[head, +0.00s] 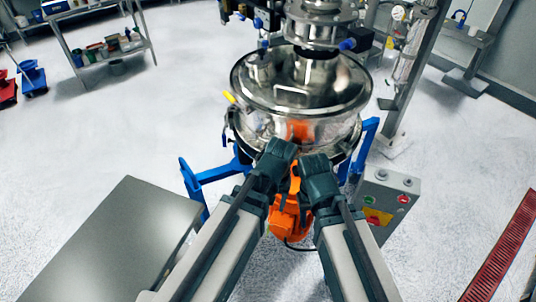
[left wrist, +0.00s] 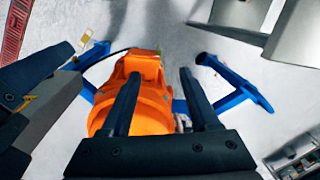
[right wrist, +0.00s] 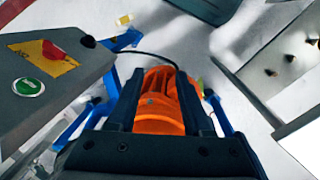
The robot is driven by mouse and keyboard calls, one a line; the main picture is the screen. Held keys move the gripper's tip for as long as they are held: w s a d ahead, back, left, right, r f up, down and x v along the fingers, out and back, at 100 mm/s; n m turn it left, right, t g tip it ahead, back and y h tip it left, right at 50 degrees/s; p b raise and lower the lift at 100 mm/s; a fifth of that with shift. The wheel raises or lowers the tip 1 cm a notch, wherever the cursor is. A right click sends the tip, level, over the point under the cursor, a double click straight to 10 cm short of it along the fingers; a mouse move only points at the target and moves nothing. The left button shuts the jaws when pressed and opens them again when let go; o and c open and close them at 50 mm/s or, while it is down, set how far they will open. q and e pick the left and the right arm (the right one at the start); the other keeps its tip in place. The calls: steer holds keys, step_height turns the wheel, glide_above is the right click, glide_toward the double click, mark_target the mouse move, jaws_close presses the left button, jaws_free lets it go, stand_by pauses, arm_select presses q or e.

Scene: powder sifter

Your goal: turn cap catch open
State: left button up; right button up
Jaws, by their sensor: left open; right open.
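The powder sifter (head: 285,92) is a shiny round steel vessel with a domed lid, on a blue frame (head: 193,180). A small yellow-tipped handle (head: 229,97) shows at its left rim. I cannot make out the cap catch clearly; my grippers cover part of the sifter's front. My left gripper (head: 280,147) and right gripper (head: 315,160) are side by side in front of the lower vessel, close together. Both are open. The orange motor (head: 288,218) shows below and between my arms. In the left wrist view (left wrist: 158,76) and right wrist view (right wrist: 158,74) it appears behind the fingers.
A grey control box (head: 387,203) with red and green buttons stands right of the sifter. A steel table (head: 110,245) is at the lower left. A shelf rack (head: 105,47) stands at the back left.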

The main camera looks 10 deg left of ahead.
arm_select(q)
steer(key=w+a+r+n+h+p, duration=0.1)
steer(key=w+a+r+n+p, duration=0.2)
steer(key=w+r+n+p, duration=1)
step_height(320, 180, up, 4)
steer(key=shift+w+a+r+n+p, duration=0.1)
steer(key=shift+w+a+n+p, duration=0.15)
steer(key=shift+p, duration=0.6)
arm_select(e)
step_height(320, 180, up, 17)
steer(key=shift+r, duration=0.15)
arm_select(q)
steer(key=shift+s, duration=0.1)
step_height(320, 180, down, 14)
steer(key=b, duration=1.4)
arm_select(e)
step_height(320, 180, down, 14)
arm_select(q)
steer(key=shift+r, duration=0.1)
arm_select(e)
steer(key=shift+r, duration=0.15)
arm_select(q)
jaws_close()
